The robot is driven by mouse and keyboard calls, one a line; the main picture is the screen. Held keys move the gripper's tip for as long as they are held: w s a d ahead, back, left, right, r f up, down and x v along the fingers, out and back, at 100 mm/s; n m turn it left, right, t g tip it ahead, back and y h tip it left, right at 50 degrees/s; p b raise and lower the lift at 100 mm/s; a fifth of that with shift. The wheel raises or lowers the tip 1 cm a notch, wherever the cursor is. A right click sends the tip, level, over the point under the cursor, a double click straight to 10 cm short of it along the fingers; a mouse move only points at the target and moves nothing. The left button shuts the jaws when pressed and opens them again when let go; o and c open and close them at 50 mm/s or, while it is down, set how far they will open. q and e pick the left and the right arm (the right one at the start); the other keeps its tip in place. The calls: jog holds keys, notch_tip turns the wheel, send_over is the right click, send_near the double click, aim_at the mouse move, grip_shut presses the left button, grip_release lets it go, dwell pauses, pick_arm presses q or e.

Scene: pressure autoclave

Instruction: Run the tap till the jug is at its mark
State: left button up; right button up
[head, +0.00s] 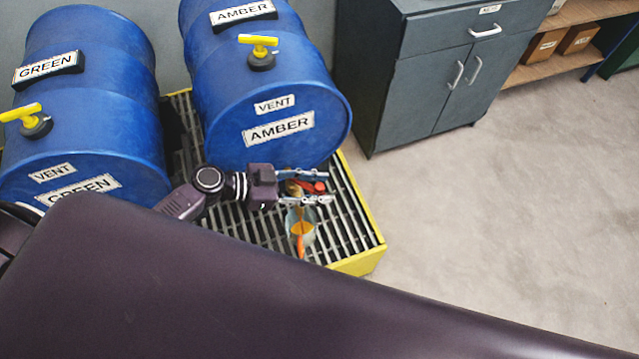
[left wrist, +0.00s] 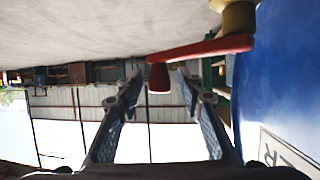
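The AMBER drum (head: 255,95) is blue and lies on its side. At its lower front is a brass tap (head: 292,187) with a red lever, seen close in the left wrist view as a brass body (left wrist: 238,18) and red lever (left wrist: 200,48). My left gripper (head: 325,187) is at the tap, fingers apart. The lever's down-turned end shows between its fingertips (left wrist: 158,84), with gaps visible on both sides. A pale jug (head: 309,238) is below, partly hidden by the gripper. Orange colour shows in and along it; its mark and exact level cannot be made out. My right gripper is not in view.
The blue GREEN drum (head: 85,110) lies left of the AMBER one. Both are over a slatted grate with a yellow rim (head: 362,262). Yellow-handled vents (head: 260,48) are on top. A grey cabinet (head: 430,85) stands behind right. The floor (head: 480,220) to the right is clear.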

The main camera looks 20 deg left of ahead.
pick_arm(q)
jog(key=shift+d, duration=0.1)
grip_shut()
dwell(0.4)
jog(key=shift+w+d+f+t, duration=0.1)
jog(key=shift+f+t, duration=0.05)
jog(key=shift+t, duration=0.15)
jog(key=shift+w+n+t+y, duration=0.85)
jog(key=shift+n+t+y, duration=0.1)
jog(key=shift+n, duration=0.3)
jog(key=shift+w+n+t+y, duration=0.85)
jog(key=shift+n+t+y, duration=0.1)
jog(key=shift+n, duration=0.3)
